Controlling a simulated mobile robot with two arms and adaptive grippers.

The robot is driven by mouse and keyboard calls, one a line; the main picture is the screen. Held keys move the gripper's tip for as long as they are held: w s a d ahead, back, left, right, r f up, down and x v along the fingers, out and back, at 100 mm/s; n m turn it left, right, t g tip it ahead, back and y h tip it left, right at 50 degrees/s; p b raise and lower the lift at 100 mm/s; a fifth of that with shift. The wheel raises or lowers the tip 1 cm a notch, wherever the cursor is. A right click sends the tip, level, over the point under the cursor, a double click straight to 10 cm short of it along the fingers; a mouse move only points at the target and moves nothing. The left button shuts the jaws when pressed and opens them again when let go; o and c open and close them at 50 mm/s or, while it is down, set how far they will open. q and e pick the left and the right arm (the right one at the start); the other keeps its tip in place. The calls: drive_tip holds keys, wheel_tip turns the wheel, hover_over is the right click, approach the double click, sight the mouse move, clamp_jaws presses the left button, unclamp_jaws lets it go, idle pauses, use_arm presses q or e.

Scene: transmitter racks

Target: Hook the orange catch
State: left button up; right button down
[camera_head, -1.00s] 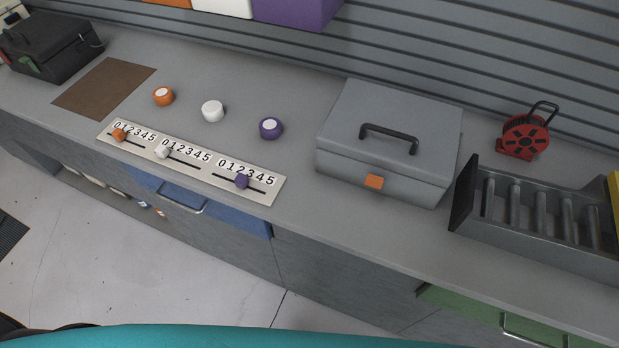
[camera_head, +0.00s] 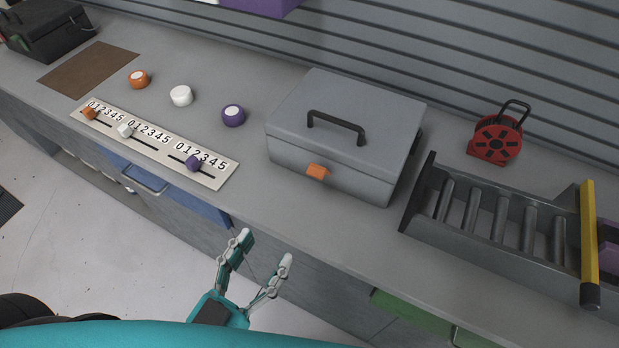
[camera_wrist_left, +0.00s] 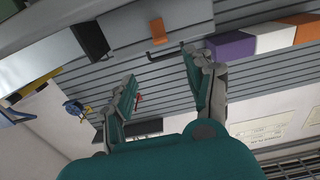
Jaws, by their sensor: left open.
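A grey case (camera_head: 343,140) with a black handle (camera_head: 337,127) stands on the counter, its lid down. The orange catch (camera_head: 318,171) is on its front face and sticks out from it. I cannot tell whether the catch is hooked. My left gripper (camera_head: 266,249) is open and empty in front of the counter, below and to the left of the catch, apart from it. In the left wrist view the open fingers (camera_wrist_left: 158,68) point toward the case (camera_wrist_left: 150,12), with the orange catch (camera_wrist_left: 158,31) beyond the gap between them. My right gripper is not in view.
A slider panel (camera_head: 145,147) and round knobs (camera_head: 181,96) lie left of the case. A red reel (camera_head: 495,142) and a dark rack (camera_head: 480,215) with a yellow bar (camera_head: 589,240) are on the right. Blue (camera_head: 180,193) and green (camera_head: 420,318) drawers are in the counter front.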

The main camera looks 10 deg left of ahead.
sight(314, 174)
use_arm(q)
drive_tip(key=p+x, duration=0.2)
drive_tip(key=x, duration=1.2)
drive_tip(key=shift+w+d+p, duration=0.1)
drive_tip(key=shift+w+p, duration=0.25)
drive_tip(key=shift+w, duration=0.05)
drive_tip(key=shift+w+d+f, duration=0.1)
drive_tip(key=shift+w+d, duration=0.1)
drive_tip(key=shift+w, duration=0.3)
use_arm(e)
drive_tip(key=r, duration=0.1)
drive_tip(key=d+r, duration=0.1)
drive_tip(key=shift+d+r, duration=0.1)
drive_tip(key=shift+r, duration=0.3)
